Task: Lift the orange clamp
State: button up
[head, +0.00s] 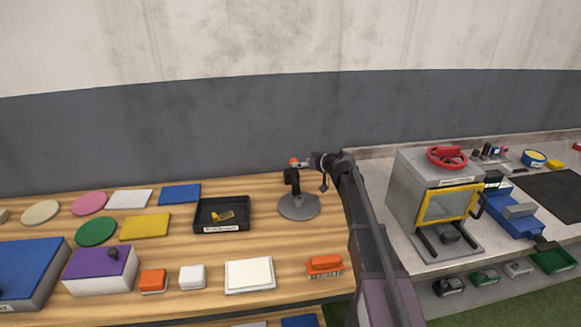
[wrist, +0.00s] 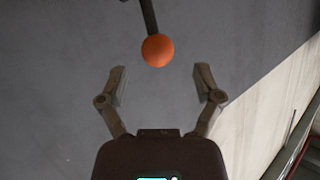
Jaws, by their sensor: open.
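An orange ball knob (wrist: 157,50) sits on the end of a dark rod in the wrist view. It is a little beyond the fingertips, roughly centred between them. My gripper (wrist: 160,78) is open with nothing between its fingers. In the head view the orange knob (head: 294,161) is at the top of a black upright on a round grey base (head: 299,206), at the right of the wooden table. My gripper (head: 306,164) is close to its right side. Whether any finger touches it is hard to tell in the head view.
A black tray (head: 222,229) with a yellow piece stands left of the base. An orange brush (head: 324,266) and a white block (head: 250,275) lie in front. A grey box with a yellow-framed door (head: 447,204) stands on the right bench. The grey wall is behind.

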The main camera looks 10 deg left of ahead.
aim_at(294, 173)
jog(key=shift+b+x, duration=0.6)
jog(key=shift+x, duration=1.65)
